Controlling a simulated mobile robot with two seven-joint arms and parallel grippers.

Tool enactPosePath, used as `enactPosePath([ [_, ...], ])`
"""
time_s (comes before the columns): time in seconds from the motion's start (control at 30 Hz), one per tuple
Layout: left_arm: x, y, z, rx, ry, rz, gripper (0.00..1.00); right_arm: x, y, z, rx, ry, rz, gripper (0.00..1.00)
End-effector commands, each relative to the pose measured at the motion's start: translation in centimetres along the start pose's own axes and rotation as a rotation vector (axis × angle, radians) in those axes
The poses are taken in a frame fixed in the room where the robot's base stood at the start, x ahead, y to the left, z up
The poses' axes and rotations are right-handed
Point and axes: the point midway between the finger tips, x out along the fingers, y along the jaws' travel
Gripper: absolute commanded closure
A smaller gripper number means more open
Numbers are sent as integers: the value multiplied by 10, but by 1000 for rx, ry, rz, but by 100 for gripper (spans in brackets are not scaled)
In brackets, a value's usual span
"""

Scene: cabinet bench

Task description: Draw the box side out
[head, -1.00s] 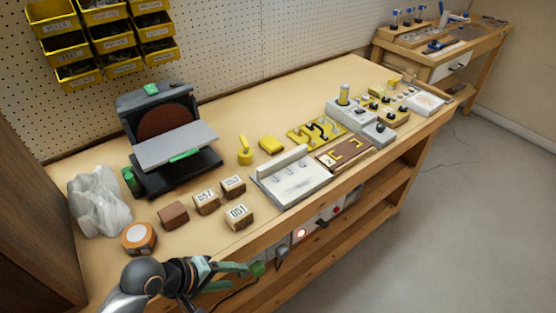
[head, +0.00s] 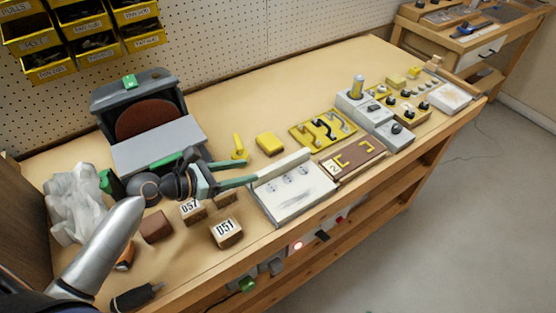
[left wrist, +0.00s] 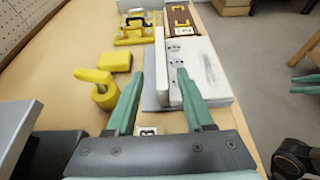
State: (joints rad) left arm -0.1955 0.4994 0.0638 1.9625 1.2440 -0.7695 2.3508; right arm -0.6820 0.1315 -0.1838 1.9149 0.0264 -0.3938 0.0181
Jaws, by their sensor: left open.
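A pale box (head: 292,195) with round marks on its top lies near the bench's front edge. A thin upright light panel (head: 283,168), apparently the box side, stands along its back edge. It also shows in the left wrist view (left wrist: 161,65). My left gripper (head: 252,171) is open and empty at the panel's near end. In the left wrist view its green fingers (left wrist: 160,74) point at that end, one on each side; contact cannot be told. Green bars at the right edge of the left wrist view (left wrist: 305,78) may be my right gripper; its state is unclear.
Wooden numbered blocks (head: 226,232) sit below the left gripper. A sander (head: 155,140) stands left behind it. A yellow knob (head: 238,147) and yellow block (head: 270,144) are behind the panel. A brown board (head: 353,160) lies just right of the box.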

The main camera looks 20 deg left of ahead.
Motion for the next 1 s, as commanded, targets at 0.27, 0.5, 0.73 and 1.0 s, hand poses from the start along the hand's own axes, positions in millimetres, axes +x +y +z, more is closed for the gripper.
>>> enactPosePath([
  [0.27, 59, 0, 0, 0, -3, -1, 48, 4, 0, 7, 0, -5, -1, 50],
  [0.5, 95, 0, 0, 2, -1, -1, 48, 8, 0, 8, 0, -1, 0, 50],
  [0.73, 105, -1, 0, 3, 1, -1, 48, 9, 1, 8, -1, 1, 0, 50],
  [1.0, 105, -1, 0, 3, 1, -1, 54, 9, 1, 8, -1, 2, 0, 50],
])
